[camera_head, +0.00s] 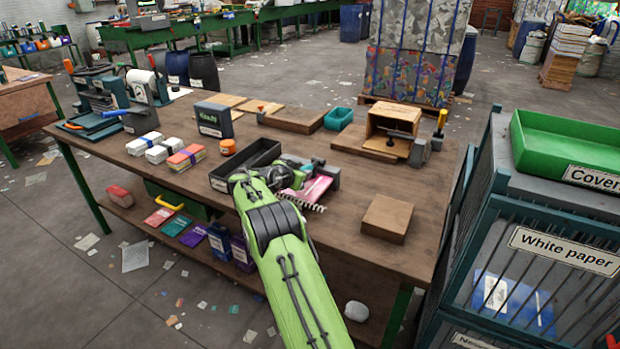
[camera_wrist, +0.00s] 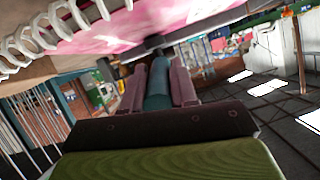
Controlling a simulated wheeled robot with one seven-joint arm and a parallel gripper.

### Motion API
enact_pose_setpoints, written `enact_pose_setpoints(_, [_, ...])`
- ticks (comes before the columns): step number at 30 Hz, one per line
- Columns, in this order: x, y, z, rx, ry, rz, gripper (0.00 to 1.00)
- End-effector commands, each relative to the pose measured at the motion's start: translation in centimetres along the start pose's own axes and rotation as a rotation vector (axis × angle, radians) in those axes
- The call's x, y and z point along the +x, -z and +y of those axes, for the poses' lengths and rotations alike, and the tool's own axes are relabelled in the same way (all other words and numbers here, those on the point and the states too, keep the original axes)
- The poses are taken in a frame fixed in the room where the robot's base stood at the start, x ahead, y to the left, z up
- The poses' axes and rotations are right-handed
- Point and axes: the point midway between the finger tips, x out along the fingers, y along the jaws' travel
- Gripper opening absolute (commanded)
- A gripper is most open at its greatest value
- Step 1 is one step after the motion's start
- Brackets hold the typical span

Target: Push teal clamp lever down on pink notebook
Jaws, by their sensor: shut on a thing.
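The pink notebook (camera_head: 315,191) lies near the middle of the wooden workbench, with its white spiral binding toward the front. In the wrist view the notebook (camera_wrist: 145,24) spans the top, with the spiral at upper left. The teal clamp lever (camera_wrist: 159,88) stands between the two pinkish fingers of my gripper (camera_wrist: 158,75), which is shut on it. In the head view my gripper (camera_head: 284,178) is at the notebook's left side, and the lever is hidden there. A dark clamp part (camera_head: 329,172) shows at the notebook's far edge.
A black tray (camera_head: 222,183) stands just left of my gripper. A brown block (camera_head: 387,218) lies at right, and a wooden box (camera_head: 393,124) stands behind it. Paper bundles (camera_head: 187,158) lie at left. Bare bench shows between the notebook and the block.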

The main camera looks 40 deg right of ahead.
Motion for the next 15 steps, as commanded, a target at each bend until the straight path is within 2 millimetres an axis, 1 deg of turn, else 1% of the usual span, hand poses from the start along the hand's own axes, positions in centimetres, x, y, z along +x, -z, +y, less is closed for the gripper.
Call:
enact_pose_setpoints(1, [0.29,-0.48,-0.29,-0.001,0.005,0.016,0.0])
enact_pose_setpoints(3, [0.52,-0.59,-0.51,0.0,0.008,0.034,0.0])
enact_pose_setpoints(15, [0.9,-0.78,-0.88,-0.004,0.012,0.063,0.0])
